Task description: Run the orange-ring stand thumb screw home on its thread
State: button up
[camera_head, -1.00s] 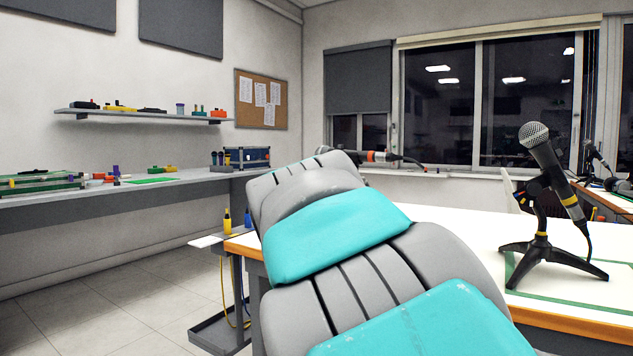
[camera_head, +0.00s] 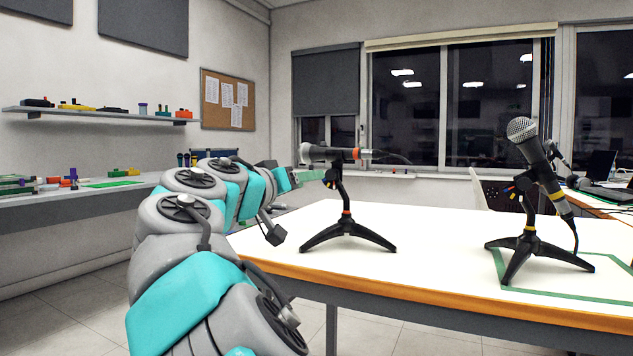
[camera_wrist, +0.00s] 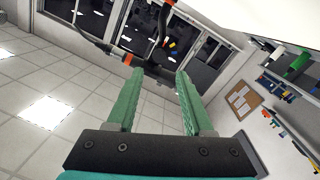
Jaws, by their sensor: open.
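The orange-ring stand (camera_head: 345,228) stands upright on the white table, a black tripod with an orange band low on its neck. It holds a dark microphone (camera_head: 333,154) lying nearly level, with an orange ring at its cable end. In the wrist view the microphone's orange ring (camera_wrist: 128,60) shows just beyond the left fingertip, and the stand's neck (camera_wrist: 162,25) shows above the jaws. My gripper (camera_head: 316,175) has green fingers and is at the left of the stand's head. In the wrist view my gripper (camera_wrist: 158,73) is open, with nothing between its fingers. I cannot make out the thumb screw.
A second stand (camera_head: 532,245) with yellow bands holds a tilted microphone (camera_head: 540,160) at the right, inside a green tape outline. The white table (camera_head: 425,260) is clear between the stands. A bench (camera_head: 75,205) with small parts runs along the left wall.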

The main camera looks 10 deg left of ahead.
aim_at(329, 175)
jog(key=p+x, duration=0.2)
jog(key=x, duration=0.2)
jog(key=p+x, duration=0.2)
jog(key=x, duration=0.3)
jog(key=shift+r, duration=0.2)
jog(key=shift+s+f+b, duration=0.15)
jog(key=shift+b, duration=0.15)
jog(key=shift+c, duration=0.8)
grip_shut()
